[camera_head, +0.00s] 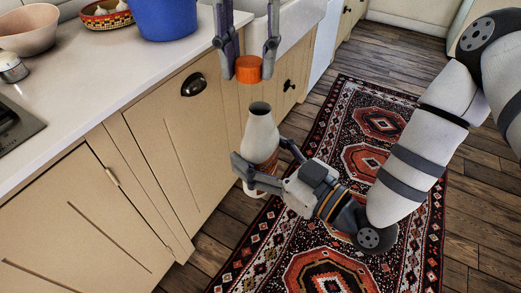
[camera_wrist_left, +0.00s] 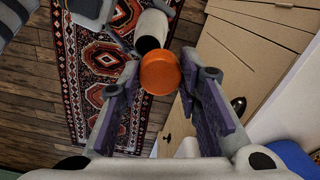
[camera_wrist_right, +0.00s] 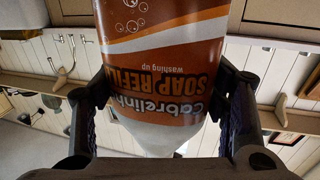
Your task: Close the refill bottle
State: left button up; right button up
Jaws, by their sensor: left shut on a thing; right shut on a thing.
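The refill bottle (camera_head: 261,131) is white with a brown label reading "Soap Refill", and its dark mouth is open at the top. My right gripper (camera_head: 268,168) is shut around its body and holds it upright in front of the cabinets. The label fills much of the right wrist view (camera_wrist_right: 165,60). An orange cap (camera_head: 249,69) is between the fingers of my left gripper (camera_head: 247,62), which is shut on it. The cap is above the bottle mouth and apart from it. In the left wrist view the cap (camera_wrist_left: 160,74) partly covers the bottle (camera_wrist_left: 152,28).
A white counter (camera_head: 100,75) runs along the left, with a blue container (camera_head: 166,18), a patterned basket (camera_head: 105,18) and a pink bowl (camera_head: 30,30). Beige cabinets (camera_head: 180,135) stand close beside the bottle. A patterned rug (camera_head: 330,275) covers the wooden floor below.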

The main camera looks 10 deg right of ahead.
pick_arm(q)
jog(key=shift+s+d+r+m, duration=0.15)
jog(key=shift+s+d+r, duration=0.1)
jog(key=shift+d+r, duration=0.15)
jog(key=shift+s+d+r+m, duration=0.15)
jog(key=shift+s+d+r, duration=0.1)
jog(key=shift+r, duration=0.25)
jog(key=shift+f, duration=0.1)
jog(key=shift+w+f, duration=0.1)
jog(key=shift+f, duration=1.85)
jog(key=shift+f, duration=0.9)
jog(key=shift+f, duration=0.5)
